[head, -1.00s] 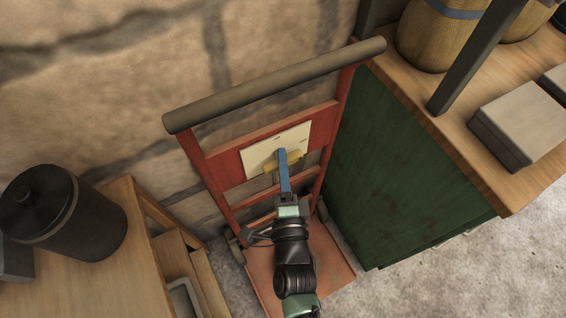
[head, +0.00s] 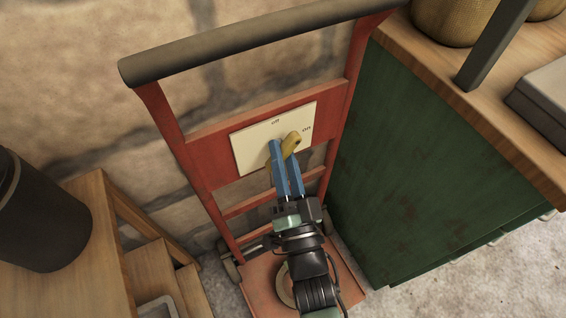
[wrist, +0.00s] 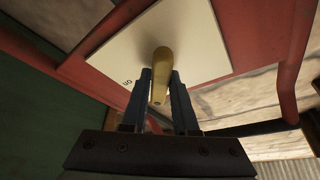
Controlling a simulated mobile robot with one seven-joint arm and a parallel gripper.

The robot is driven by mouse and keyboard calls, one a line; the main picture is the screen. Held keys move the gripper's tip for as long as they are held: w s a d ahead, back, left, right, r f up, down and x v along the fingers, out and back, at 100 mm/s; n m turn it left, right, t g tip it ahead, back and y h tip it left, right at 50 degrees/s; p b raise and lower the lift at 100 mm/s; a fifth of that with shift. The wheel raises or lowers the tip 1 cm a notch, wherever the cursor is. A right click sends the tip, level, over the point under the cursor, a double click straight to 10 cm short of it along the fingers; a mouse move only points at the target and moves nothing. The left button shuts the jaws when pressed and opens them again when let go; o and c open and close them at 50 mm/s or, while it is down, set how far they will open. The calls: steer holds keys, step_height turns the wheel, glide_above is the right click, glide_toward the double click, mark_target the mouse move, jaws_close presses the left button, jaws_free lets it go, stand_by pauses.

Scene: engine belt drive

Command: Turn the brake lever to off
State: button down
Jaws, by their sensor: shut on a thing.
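The brake lever (head: 292,141) is a rounded brass-yellow handle on a cream plate (head: 250,150). The plate is marked "off" at its top and "on" at its right. The lever's visible upper end slants up and right, nearer the "on" mark. My gripper (head: 283,151) reaches up from below, its blue fingers shut on the lever and hiding part of it. In the wrist view the lever (wrist: 162,62) lies between the two fingertips (wrist: 161,78), and the "on" mark shows upside down at left on the plate (wrist: 205,45).
The plate is fixed to a red hand truck (head: 205,160) with a dark top bar (head: 250,42), against a stone wall. A green cabinet (head: 420,160) with a wooden top stands close at right. A wooden bench (head: 60,240) with a dark canister (head: 40,215) is at left.

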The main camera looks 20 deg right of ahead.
steer(key=n+y, duration=0.1)
steer(key=n, duration=0.1)
steer(key=n+y+b, duration=0.1)
steer(key=n, duration=0.2)
steer(key=shift+f+t+y, duration=0.1)
steer(key=shift+t+y, duration=0.2)
steer(key=shift+t, duration=0.1)
steer(key=shift+d+n+y, duration=0.1)
steer(key=shift+n+y, duration=0.65)
steer(key=shift+n, duration=0.75)
steer(key=shift+d+n+y, duration=0.1)
steer(key=shift+n+y, duration=0.65)
steer(key=shift+n, duration=1.05)
steer(key=c, duration=0.7)
jaws_free()
steer(key=v, duration=1.3)
